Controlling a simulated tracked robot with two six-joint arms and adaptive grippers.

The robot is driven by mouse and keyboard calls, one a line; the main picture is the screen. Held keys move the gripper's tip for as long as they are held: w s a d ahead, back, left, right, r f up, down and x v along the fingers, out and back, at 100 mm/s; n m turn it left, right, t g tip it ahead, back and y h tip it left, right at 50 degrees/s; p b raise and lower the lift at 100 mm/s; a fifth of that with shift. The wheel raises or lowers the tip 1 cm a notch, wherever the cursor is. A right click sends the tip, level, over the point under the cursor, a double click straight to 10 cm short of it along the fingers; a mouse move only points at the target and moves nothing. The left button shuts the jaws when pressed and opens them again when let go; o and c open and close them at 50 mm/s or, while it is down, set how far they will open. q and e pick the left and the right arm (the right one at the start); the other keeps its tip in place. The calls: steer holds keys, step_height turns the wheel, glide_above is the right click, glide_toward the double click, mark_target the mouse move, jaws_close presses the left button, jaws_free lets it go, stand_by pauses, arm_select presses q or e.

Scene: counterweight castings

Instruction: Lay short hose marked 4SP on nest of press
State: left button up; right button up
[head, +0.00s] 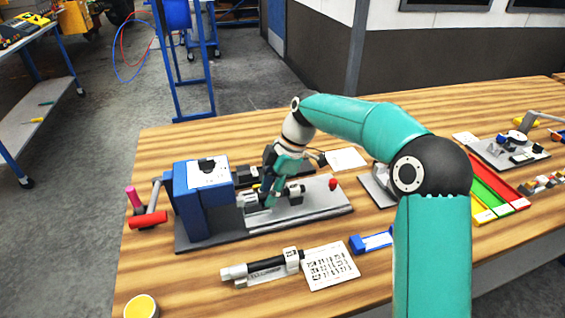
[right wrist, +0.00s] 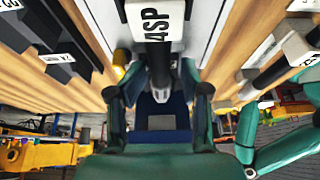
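The short hose marked 4SP (right wrist: 159,75) is black with a white label tag; in the head view its tagged end (head: 296,192) shows over the grey bed of the press. The press (head: 200,205) is blue with a red-handled lever at left. The hose lies along the bed, its other end toward the blue press body; whether it rests fully in the nest (head: 250,201) is partly hidden by my fingers. My right gripper (head: 270,190) is low over the bed. In the right wrist view its fingers (right wrist: 158,85) stand apart either side of the hose, with gaps. My left gripper is out of view.
Another hose with a white tag (head: 265,268) lies in front of the press, beside a printed card (head: 330,266) and a blue block (head: 371,241). A red knob (head: 333,184) stands on the bed. Red and green trays (head: 497,190) are at right. A yellow-topped cup (head: 141,306) is front left.

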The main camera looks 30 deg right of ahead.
steer(key=v, duration=1.2)
steer(key=shift+r+p, duration=0.2)
steer(key=shift+p, duration=0.2)
